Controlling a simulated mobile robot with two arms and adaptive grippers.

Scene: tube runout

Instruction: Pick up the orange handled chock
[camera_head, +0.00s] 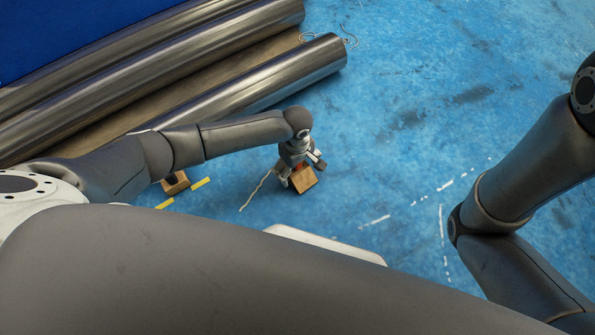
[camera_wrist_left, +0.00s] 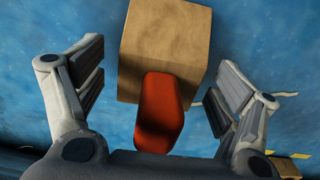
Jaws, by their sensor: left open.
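The chock is a tan wooden block (camera_head: 303,181) with an orange-red handle, on the blue floor near the middle of the head view. In the left wrist view the block (camera_wrist_left: 165,45) is at the top centre and its handle (camera_wrist_left: 161,105) points down toward the palm. My left gripper (camera_head: 302,171) is over the chock. In the left wrist view its open fingers (camera_wrist_left: 160,85) stand on either side of the handle, with a gap on both sides. My right arm shows at the right of the head view, but its gripper is out of view.
Large metal tubes (camera_head: 270,75) lie at the upper left, the nearest ending close behind my left arm. Another wooden block (camera_head: 175,183) sits near yellow floor marks (camera_head: 201,183) at the left. The blue floor (camera_head: 430,110) right of the chock is clear.

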